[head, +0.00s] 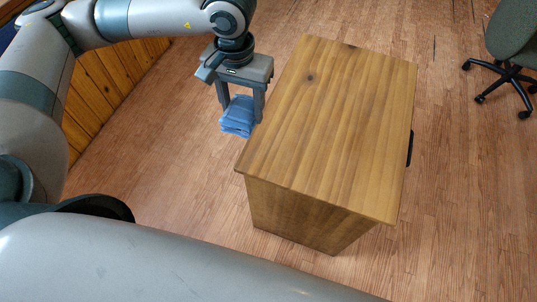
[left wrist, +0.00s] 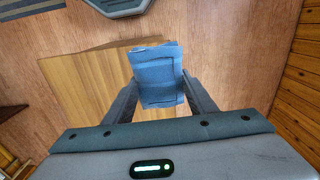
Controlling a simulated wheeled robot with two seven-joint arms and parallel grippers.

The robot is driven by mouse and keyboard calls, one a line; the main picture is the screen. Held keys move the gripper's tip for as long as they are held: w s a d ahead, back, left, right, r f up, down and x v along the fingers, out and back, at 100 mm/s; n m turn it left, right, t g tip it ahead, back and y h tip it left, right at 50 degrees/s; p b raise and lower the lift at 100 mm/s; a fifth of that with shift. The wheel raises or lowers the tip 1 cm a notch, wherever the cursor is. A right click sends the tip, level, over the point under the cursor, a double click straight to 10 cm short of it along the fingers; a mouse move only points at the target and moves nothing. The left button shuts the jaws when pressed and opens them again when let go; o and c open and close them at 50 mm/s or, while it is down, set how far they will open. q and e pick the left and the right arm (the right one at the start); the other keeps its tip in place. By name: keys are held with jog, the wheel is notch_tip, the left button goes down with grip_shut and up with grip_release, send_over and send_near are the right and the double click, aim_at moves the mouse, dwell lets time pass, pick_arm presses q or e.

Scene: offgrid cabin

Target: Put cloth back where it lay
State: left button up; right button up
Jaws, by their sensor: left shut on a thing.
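The blue folded cloth (head: 238,117) hangs between the fingers of my left gripper (head: 241,108), off the left edge of the wooden cabinet and over the floor in the head view. The left gripper is shut on it and points down. In the left wrist view the cloth (left wrist: 158,75) sits between both fingertips (left wrist: 158,88), with part of the cabinet top behind it to the left. My right gripper is in neither view.
The wooden cabinet (head: 335,120) has a bare top and a dark handle (head: 410,148) on its right side. A green office chair (head: 515,40) stands at the far right. A wood-panelled wall (head: 105,90) runs along the left. The floor around the cabinet is clear.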

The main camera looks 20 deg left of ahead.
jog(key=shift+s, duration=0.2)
